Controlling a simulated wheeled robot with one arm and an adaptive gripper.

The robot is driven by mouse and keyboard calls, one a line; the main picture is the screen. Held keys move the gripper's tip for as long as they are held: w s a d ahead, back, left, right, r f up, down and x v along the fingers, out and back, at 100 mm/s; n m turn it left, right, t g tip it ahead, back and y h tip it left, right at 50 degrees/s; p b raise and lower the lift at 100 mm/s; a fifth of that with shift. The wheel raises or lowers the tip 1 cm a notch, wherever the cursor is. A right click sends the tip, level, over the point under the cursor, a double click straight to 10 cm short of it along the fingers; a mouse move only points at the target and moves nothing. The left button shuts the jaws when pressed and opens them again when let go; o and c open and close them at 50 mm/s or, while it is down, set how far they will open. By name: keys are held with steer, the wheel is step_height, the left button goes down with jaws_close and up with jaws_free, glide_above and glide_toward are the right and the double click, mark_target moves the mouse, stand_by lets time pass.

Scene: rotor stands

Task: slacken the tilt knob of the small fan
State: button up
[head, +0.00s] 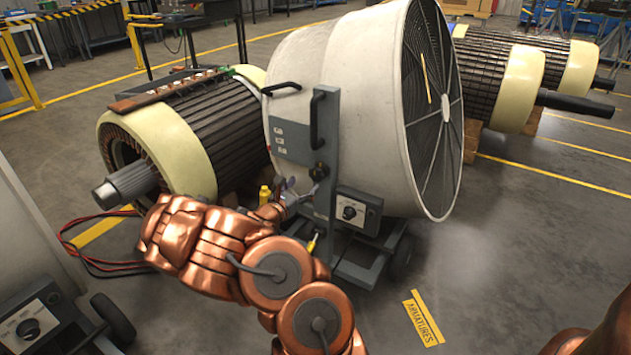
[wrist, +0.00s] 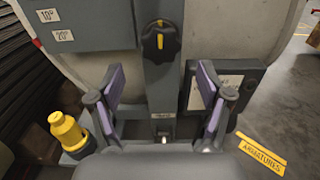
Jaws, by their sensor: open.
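A white drum fan (head: 345,90) on a grey wheeled stand is in the middle of the head view. Its tilt knob (head: 318,171) is black and sits on the upright post. In the wrist view, the knob (wrist: 161,41) has a yellow mark that looks about vertical. My gripper (wrist: 160,82) is open and empty, its purple-padded fingers apart, with the post between and beyond them. The knob is above the fingertips in that view, not between them. In the head view, my gripper (head: 294,192) is just left of the post and partly hidden by my arm.
A plate with 10° and 20° labels (wrist: 62,28) is left of the knob. A control box (head: 352,211) is low on the stand. A yellow bottle-like object (wrist: 68,131) stands at lower left. A rotor (head: 205,125) is close behind, left.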

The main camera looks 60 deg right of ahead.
mark_target(315, 175)
steer(key=d+b, duration=0.1)
steer(key=d, duration=0.4)
steer(key=shift+d+b, duration=0.3)
steer(key=shift+w+d+r, duration=0.1)
steer(key=shift+w+d, duration=0.05)
steer(key=shift+d, duration=0.85)
steer(key=c, duration=1.2)
